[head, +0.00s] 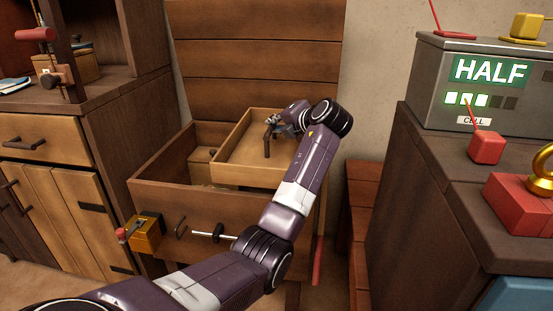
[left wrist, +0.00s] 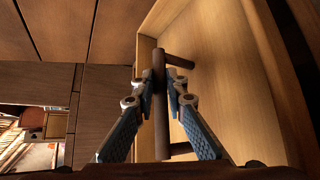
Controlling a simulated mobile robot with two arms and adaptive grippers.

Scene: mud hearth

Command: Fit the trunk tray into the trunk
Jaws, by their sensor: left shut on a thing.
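The trunk (head: 160,198) is an open dark wooden chest with its planked lid (head: 255,65) raised against the wall. The trunk tray (head: 250,176) is a lighter, shallow wooden box with a dark bar handle (head: 267,140). It lies over the right part of the trunk's opening, its upper edge above the trunk's rim. Whether it rests on a support inside is hidden. My left gripper (head: 283,127) is shut on the tray's handle; the left wrist view shows the handle (left wrist: 160,90) between the fingers. My forearm hides the tray's right end. My right gripper is not in view.
A brass latch box (head: 146,232) with a red knob sits on the trunk's front. A wooden cabinet (head: 60,180) stands at left. At right, a dark counter (head: 420,190) carries a grey box (head: 480,85) reading HALF. A reddish bench (head: 361,200) stands between.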

